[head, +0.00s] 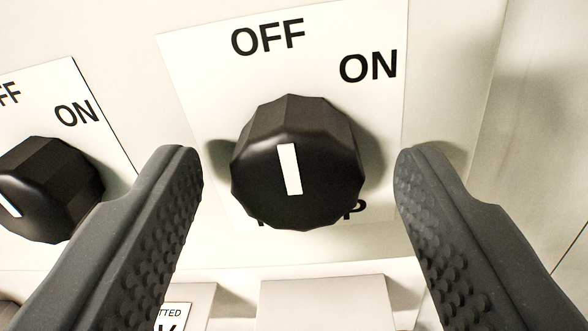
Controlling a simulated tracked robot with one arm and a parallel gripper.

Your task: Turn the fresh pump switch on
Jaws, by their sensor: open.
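A black faceted rotary knob (297,165) sits on a white label plate (205,60) in the middle of the head view. The plate reads OFF above the knob and ON at its upper right. The knob's white pointer mark is nearly upright, leaning slightly left at the top, towards OFF. The lettering below is mostly hidden by the knob; only a final P shows clearly, so I cannot read the switch's name. My gripper (298,170) is open, with one dark ridged finger on each side of the knob and a gap on both sides.
A second black knob (50,188) with its own OFF/ON plate (55,85) is at the left, close to my left finger. Pale blocks (325,300) stick out below the knob. A panel edge runs down the right side.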

